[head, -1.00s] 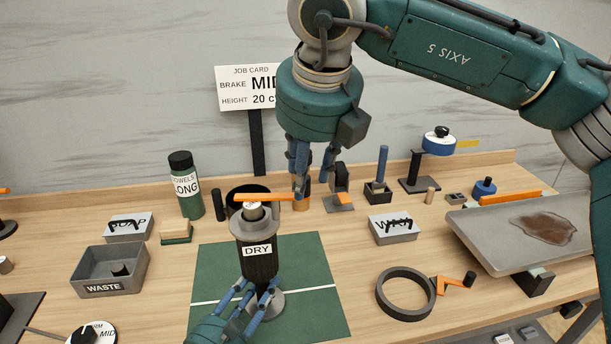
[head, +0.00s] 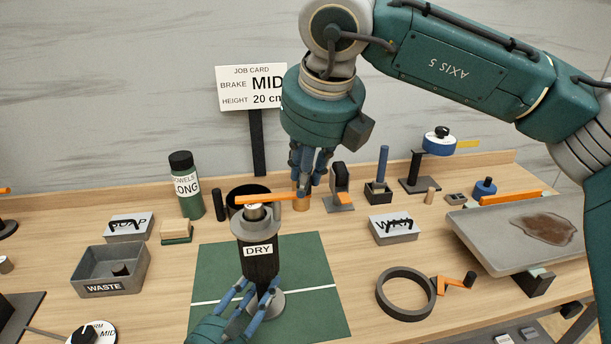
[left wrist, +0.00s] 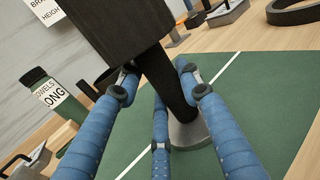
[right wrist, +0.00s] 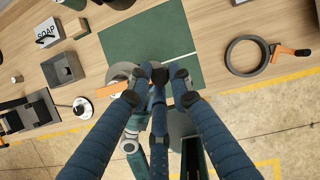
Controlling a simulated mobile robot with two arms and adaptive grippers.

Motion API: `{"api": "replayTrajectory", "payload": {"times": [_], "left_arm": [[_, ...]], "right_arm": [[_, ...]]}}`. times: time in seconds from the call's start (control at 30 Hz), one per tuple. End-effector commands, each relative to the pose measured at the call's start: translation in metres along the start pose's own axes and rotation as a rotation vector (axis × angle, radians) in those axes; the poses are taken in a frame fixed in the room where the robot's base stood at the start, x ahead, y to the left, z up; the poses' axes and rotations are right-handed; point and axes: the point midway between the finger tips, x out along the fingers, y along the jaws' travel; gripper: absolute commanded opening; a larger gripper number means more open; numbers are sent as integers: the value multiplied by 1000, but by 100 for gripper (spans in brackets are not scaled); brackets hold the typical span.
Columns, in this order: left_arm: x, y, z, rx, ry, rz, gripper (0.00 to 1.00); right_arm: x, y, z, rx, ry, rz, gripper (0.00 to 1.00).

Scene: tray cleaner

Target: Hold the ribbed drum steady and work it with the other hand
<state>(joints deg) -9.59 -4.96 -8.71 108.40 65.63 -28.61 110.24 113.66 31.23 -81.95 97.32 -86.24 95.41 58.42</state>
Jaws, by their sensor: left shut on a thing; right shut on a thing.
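The dark ribbed drum labelled DRY (head: 259,263) stands upright on a grey round base on the green mat (head: 320,290). An orange crank arm (head: 268,198) lies across its top and ends in a knob (head: 301,201) at the right. My left gripper (head: 254,296) is shut on the drum's lower part; in the left wrist view its blue fingers (left wrist: 158,95) surround the dark body. My right gripper (head: 308,180) is shut on the crank knob from above. In the right wrist view its fingers (right wrist: 160,78) mostly hide the crank and the drum.
The grey WASTE bin (head: 112,283) and SOAP block (head: 128,228) are at the left. A green TOWELS bottle (head: 185,190) stands behind. A dark ring with an orange handle (head: 383,300) lies right of the mat. A stained grey tray (head: 495,247) is at the far right.

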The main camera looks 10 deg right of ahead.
Motion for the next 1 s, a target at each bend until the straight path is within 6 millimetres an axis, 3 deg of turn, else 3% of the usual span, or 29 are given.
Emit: {"api": "replayTrajectory", "payload": {"times": [0.37,0.4,0.5,0.83,1.0], "left_arm": [[-1,2,-1,-5,1,4,0],[-1,2,-1,-5,1,4,0],[-1,2,-1,-4,1,4,0],[-1,1,-1,-1,2,3,0],[0,1,-1,-1,2,3,0]], "right_arm": [[1,-4,4,-53,-2,16,0],[1,-4,4,-53,-2,16,22],[1,-4,4,-53,-2,16,36],[-2,-2,4,-54,-2,20,36],[-27,-3,4,-54,-5,21,36]]}}
